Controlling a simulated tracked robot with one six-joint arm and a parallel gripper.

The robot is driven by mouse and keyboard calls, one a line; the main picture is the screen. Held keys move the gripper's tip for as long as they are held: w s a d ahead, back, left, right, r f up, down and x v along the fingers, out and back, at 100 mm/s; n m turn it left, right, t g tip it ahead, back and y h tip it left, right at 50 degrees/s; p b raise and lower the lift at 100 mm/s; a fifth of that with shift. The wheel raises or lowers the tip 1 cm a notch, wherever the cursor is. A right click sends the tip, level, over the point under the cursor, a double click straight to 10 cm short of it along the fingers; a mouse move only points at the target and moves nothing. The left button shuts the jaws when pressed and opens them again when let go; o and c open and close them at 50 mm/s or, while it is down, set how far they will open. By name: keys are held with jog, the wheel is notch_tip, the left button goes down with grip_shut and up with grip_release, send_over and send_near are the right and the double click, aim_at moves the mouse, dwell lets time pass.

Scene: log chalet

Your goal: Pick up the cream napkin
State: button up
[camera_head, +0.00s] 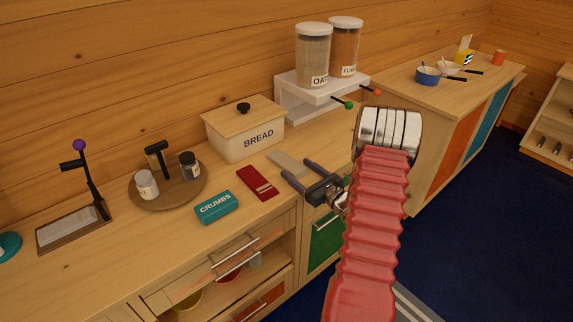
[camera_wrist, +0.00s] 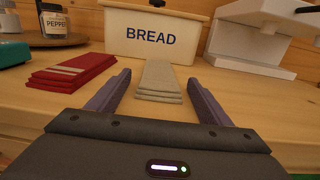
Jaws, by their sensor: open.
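The cream napkin (camera_wrist: 160,80) is a folded, layered strip lying flat on the wooden counter in front of the bread bin. In the head view the napkin (camera_head: 288,163) lies to the right of a red folded cloth, partly beyond my gripper. My gripper (camera_head: 297,170) is open and empty at the counter's front edge. In the wrist view the two fingers of my gripper (camera_wrist: 157,86) stand to the left and right of the napkin, with a gap on each side. Its near end lies between them.
A red folded cloth (camera_head: 257,183) lies left of the napkin. The bread bin (camera_head: 244,130) stands behind, and a white stand (camera_head: 310,92) with jars is to the right. A teal crumbs box (camera_head: 216,207) and a round tray (camera_head: 148,203) are further left.

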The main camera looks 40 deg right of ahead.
dwell(0.4)
jog(key=c, duration=1.1)
jog(key=shift+r, duration=5)
